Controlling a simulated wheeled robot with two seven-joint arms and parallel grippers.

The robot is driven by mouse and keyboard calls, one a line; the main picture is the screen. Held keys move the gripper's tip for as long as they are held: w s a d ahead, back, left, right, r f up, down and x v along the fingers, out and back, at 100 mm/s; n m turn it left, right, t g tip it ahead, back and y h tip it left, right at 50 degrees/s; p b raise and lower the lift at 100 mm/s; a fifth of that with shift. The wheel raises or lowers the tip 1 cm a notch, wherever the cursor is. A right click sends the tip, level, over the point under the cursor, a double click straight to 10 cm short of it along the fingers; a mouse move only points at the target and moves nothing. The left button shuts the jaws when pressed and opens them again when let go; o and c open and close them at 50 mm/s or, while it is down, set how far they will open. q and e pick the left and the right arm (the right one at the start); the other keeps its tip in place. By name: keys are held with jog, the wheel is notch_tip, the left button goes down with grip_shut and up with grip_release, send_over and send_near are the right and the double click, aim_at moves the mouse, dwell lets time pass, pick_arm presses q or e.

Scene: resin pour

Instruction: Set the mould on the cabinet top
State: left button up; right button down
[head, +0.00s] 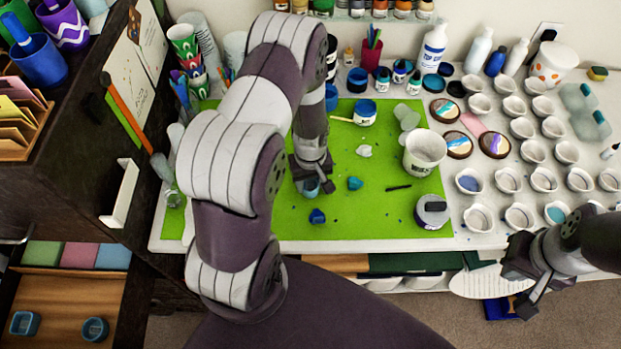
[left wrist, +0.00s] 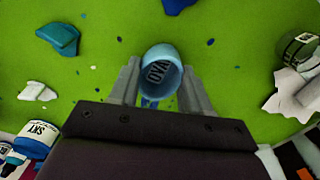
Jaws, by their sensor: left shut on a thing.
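My left gripper (head: 311,183) is over the green mat (head: 280,225) and shut on a small light-blue mould (left wrist: 160,68). In the left wrist view the mould is a round, hollow piece between the fingers, with dark lettering that reads like "OVA". In the head view only a bit of the mould (head: 311,191) shows below the fingers. I cannot tell whether it touches the mat. The dark cabinet (head: 70,205) stands at the left, with cups and a paper sorter on its top. My right gripper (head: 524,280) is open and empty at the lower right.
An open drawer (head: 60,295) at lower left holds two blue moulds. Blue lumps (head: 317,216), a white bucket (head: 425,152) and jars stand on the mat. Many small white cups (head: 533,151) fill the table's right side. A blue cup (head: 38,60) stands on the cabinet.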

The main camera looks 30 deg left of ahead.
pick_arm(q)
jog(key=shift+w+f, duration=0.15)
jog(key=shift+f, duration=0.05)
jog(key=o, duration=0.9)
jog(key=shift+o, duration=0.8)
jog(key=shift+r, duration=0.1)
